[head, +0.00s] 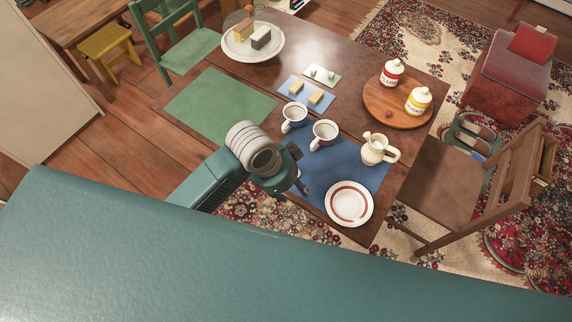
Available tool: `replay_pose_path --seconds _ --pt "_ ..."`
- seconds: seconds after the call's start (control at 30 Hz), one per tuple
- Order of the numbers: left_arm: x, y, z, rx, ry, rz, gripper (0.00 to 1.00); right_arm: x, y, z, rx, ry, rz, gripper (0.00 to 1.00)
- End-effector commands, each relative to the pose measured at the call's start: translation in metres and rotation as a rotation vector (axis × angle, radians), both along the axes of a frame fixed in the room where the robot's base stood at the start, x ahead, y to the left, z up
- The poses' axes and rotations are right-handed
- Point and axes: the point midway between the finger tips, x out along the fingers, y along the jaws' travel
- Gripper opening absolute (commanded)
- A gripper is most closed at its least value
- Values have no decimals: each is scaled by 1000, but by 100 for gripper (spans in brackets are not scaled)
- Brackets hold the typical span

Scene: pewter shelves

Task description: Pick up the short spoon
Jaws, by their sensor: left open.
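I cannot make out a short spoon in the head view. My left gripper (299,171) hangs over the near part of the wooden table, above the blue placemat (338,170). It is open, and I see nothing between its fingers. The arm and gripper hide part of the table and mat. My right gripper is not in view.
A cream pitcher (378,149) stands right of the mugs. A round wooden board (381,111) holds two lidded jars. A green placemat (219,107) lies bare at left. A domed cake plate (252,45) is at the far end. A wooden chair (440,185) stands at right.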

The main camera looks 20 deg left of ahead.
Motion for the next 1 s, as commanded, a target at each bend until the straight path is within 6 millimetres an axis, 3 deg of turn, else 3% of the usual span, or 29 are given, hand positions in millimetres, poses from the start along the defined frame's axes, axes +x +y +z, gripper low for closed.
replay_pose_path --seconds 0.27,0.53,0.73,1.0 --pt "47 9 4 126 -7 -365 42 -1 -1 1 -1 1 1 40" --pt "103 62 22 281 42 -685 42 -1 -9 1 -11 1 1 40" --pt "115 78 23 311 65 -751 42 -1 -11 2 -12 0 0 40" --pt "116 77 -16 310 63 -752 42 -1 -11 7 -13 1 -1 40"
